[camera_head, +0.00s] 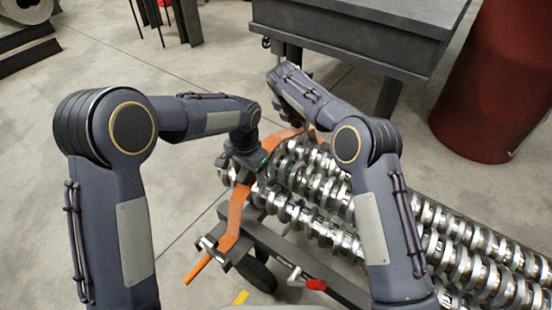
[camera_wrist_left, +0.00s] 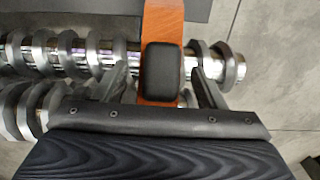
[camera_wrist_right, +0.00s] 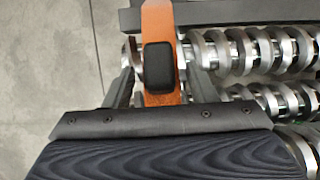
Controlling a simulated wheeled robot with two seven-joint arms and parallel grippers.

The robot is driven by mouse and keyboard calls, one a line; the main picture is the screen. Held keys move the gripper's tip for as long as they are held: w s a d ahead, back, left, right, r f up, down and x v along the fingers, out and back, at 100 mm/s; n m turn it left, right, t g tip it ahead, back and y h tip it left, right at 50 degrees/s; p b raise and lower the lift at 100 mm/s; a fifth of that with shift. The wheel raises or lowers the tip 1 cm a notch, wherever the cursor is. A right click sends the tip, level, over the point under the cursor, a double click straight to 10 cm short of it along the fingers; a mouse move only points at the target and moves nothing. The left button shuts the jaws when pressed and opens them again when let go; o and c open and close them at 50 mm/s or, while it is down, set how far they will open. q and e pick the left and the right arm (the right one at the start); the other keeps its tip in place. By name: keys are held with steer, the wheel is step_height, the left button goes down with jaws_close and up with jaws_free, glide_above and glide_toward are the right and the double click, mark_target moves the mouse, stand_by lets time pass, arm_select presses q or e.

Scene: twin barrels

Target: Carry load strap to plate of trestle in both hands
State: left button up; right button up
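The orange load strap (camera_head: 233,212) lies across the end of a stack of shiny crankshafts on a cart, one end hanging over the cart's near edge. It also shows in the left wrist view (camera_wrist_left: 163,20) and the right wrist view (camera_wrist_right: 158,25). My left gripper (camera_head: 246,166) is over the strap's nearer part; its fingers stand apart on either side of a black block (camera_wrist_left: 163,72) on the strap. My right gripper (camera_head: 303,128) is over the farther part, its fingers likewise apart around another black block (camera_wrist_right: 159,67). Gaps show between fingers and blocks. I cannot identify the trestle for certain.
A dark grey table (camera_head: 365,30) stands behind the cart. A dark red barrel (camera_head: 495,80) stands at the right. The crankshafts (camera_head: 440,220) extend right under my right arm. The cart has a red-handled lever (camera_head: 315,285). Concrete floor at the left is mostly clear.

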arm_select(q)
steer(key=c, duration=1)
arm_select(e)
steer(key=c, duration=0.9)
arm_select(q)
jaws_close()
arm_select(e)
jaws_close()
arm_select(q)
steer(key=shift+r, duration=0.1)
arm_select(e)
steer(key=shift+r, duration=0.15)
